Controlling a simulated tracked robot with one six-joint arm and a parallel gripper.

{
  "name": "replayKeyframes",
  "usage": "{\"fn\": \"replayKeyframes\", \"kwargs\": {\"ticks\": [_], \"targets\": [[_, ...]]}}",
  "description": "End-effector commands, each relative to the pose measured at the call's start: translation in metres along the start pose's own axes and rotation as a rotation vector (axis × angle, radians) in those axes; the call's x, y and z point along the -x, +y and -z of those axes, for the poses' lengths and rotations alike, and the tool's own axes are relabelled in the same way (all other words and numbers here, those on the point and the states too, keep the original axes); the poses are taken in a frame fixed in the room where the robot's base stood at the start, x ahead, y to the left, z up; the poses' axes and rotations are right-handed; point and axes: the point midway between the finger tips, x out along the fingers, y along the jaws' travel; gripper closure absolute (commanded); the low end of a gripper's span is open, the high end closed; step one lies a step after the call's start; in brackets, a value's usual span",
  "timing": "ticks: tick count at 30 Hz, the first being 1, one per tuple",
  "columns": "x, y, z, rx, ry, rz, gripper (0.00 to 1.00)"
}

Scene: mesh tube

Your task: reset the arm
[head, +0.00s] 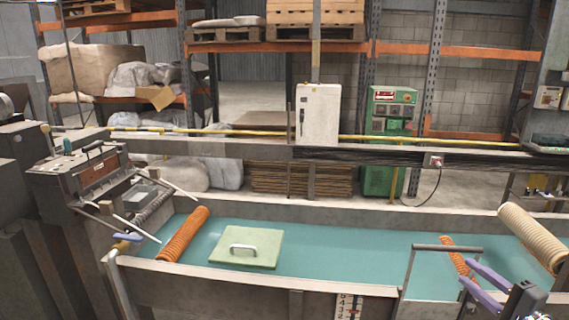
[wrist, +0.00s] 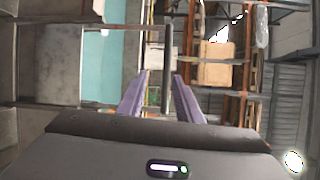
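My gripper (head: 466,273) is at the lower right of the head view, its two purple fingers pointing left and up over the trough's front side. In the wrist view my gripper (wrist: 161,75) shows a clear gap between the fingers, with nothing held. A grey bar handle (head: 447,248) stands near the fingertips in the head view. A grey bar (wrist: 168,50) lines up with the gap in the wrist view; I cannot tell how far beyond the tips it is.
The trough has a teal floor (head: 330,250). On it are an orange mesh tube (head: 183,234), a green lidded panel (head: 247,248) and another orange tube (head: 458,256). A beige ribbed tube (head: 533,238) is close right of my gripper. A machine (head: 90,170) stands left.

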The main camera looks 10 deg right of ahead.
Motion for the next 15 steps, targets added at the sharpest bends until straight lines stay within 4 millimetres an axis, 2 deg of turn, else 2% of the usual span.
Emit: {"fn": "replayKeyframes", "kwargs": {"ticks": [6,8,15], "targets": [[0.01,0.054,-0.038,-0.133,-0.099,-0.213,0.68],[0.013,0.064,-0.053,-0.15,-0.132,-0.282,0.68],[0.026,0.096,-0.128,-0.128,-0.28,-0.576,0.68]]}}
